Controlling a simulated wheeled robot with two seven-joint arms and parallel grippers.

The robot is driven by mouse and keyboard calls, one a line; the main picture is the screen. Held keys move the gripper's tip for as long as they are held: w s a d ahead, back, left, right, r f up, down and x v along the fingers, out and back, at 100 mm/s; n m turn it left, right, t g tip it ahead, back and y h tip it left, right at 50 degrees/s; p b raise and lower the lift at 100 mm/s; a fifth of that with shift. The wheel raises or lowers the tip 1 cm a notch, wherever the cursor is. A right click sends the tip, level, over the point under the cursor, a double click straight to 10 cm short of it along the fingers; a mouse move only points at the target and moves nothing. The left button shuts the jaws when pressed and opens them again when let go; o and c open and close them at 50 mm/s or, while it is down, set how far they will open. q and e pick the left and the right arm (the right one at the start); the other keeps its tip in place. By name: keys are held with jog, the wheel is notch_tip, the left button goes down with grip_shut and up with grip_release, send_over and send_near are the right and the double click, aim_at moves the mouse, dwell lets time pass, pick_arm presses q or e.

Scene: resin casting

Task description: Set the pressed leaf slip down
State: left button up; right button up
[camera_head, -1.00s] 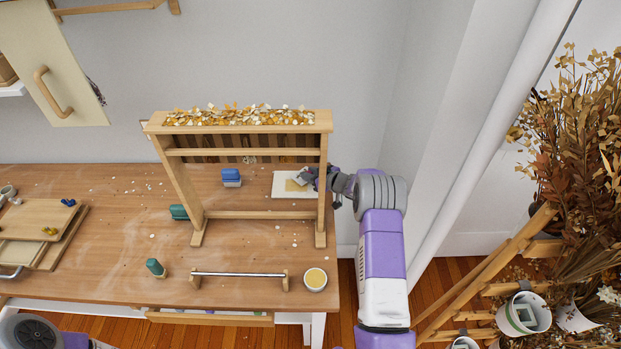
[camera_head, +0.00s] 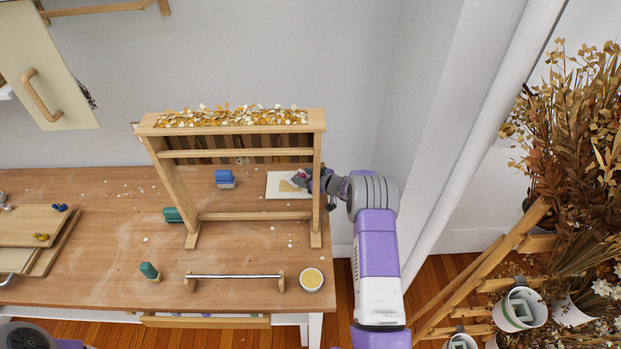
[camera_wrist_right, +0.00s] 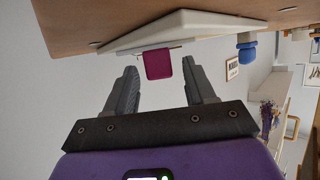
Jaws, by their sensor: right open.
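A white slab (camera_head: 275,190) lies on the workbench behind the right leg of the wooden frame. A tan patch (camera_head: 287,186) shows on it, probably the leaf slip; its edges are too small to tell. A magenta tab (camera_wrist_right: 158,64) stands at the slab's edge, with a thin edge beside it, in the right wrist view; the slab (camera_wrist_right: 180,28) appears upside down there. My right gripper (camera_head: 303,180) is at the slab's right side. Its fingers (camera_wrist_right: 159,70) are open, apart on both sides of the tab, with clear gaps. My left gripper is out of view.
The wooden frame (camera_head: 172,188), topped with dried flakes, stands close to my right gripper. A blue-and-grey block (camera_head: 225,178) sits left of the slab. A metal bar (camera_head: 235,276) and a small yellow-filled bowl (camera_head: 311,280) are at the front. The wall is close behind.

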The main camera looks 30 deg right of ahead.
jog(key=p+v, duration=0.1)
jog(key=v, duration=1.1)
jog(key=shift+p, duration=0.4)
